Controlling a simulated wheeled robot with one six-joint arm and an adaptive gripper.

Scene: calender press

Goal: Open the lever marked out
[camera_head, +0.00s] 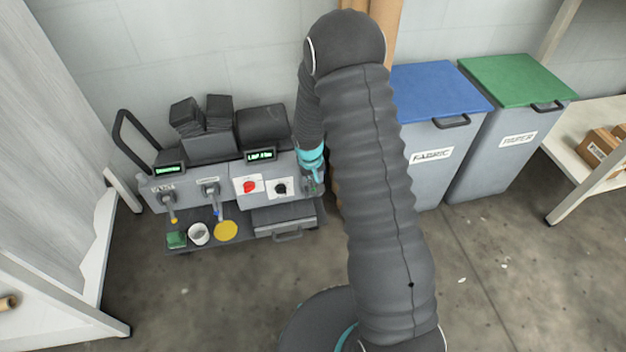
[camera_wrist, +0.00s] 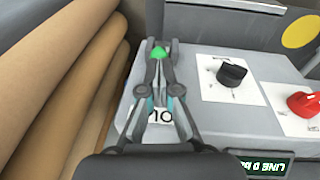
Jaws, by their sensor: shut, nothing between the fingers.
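The grey press (camera_head: 225,175) stands against the wall in the head view. My gripper (camera_head: 314,182) is at its right end, small and partly hidden by my arm. A small green knob (camera_wrist: 158,54) shows at the fingertips, seemingly the end of a lever; the lever's body is hidden and contact cannot be told. A white label (camera_wrist: 161,116) beneath the fingers is partly covered; only characters like "10" show, upside down, so I cannot read whether it says out.
A black rotary knob (camera_wrist: 232,74) and a red knob (camera_wrist: 304,104) sit beside the gripper. Brown rolls (camera_wrist: 60,80) stand close on its other side. Blue-lidded (camera_head: 436,90) and green-lidded (camera_head: 515,80) bins stand right of the press.

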